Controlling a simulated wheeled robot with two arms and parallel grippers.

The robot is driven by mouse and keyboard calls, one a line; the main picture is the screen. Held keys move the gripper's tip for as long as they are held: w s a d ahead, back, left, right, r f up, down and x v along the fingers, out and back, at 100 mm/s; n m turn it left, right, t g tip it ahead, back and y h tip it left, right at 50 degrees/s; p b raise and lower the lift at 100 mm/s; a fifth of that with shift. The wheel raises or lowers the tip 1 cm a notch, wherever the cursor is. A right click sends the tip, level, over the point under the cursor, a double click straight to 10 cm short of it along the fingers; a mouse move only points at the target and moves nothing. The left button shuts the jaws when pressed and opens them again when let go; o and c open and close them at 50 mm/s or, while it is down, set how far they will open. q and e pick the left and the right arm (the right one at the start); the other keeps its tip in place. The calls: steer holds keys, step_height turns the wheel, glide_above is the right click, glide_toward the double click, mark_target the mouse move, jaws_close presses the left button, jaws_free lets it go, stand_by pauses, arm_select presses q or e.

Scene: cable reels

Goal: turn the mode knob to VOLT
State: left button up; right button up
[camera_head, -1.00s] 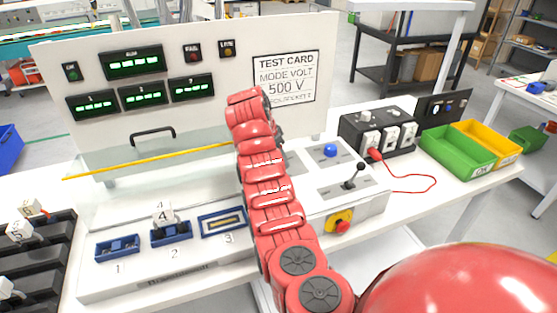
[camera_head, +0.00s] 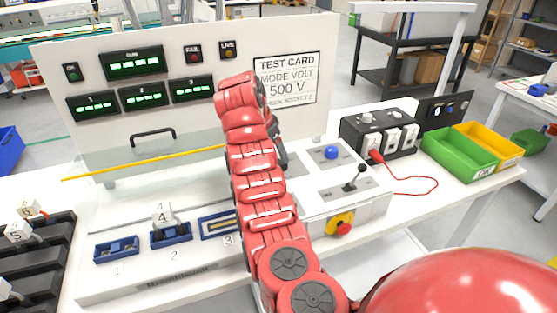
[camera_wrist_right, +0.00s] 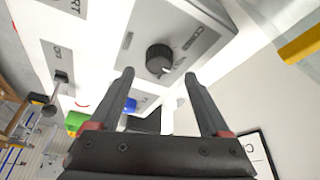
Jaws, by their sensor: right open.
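The mode knob (camera_wrist_right: 159,59) is a black round knob with a pale pointer mark on a grey plate, seen in the right wrist view. My right gripper (camera_wrist_right: 158,84) is open, with its two dark fingers pointing toward the knob, one to each side of it in the picture. The knob does not appear to be gripped, and I cannot tell the exact gap. In the head view the right arm hides the knob, and only a dark part of the gripper (camera_head: 279,152) shows. The test card (camera_head: 285,80) reads MODE VOLT, 500 V. My left gripper is not in view.
A blue button (camera_head: 331,152) and a black lever (camera_head: 355,178) stand right of my arm. A red emergency button (camera_head: 343,227) is on the front. Green (camera_head: 458,152) and yellow bins stand at right.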

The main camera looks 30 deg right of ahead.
steer(key=w+v, duration=0.1)
steer(key=v, duration=1.1)
steer(key=shift+s+r, duration=0.4)
steer(key=shift+s, duration=0.15)
steer(key=shift+a, duration=0.1)
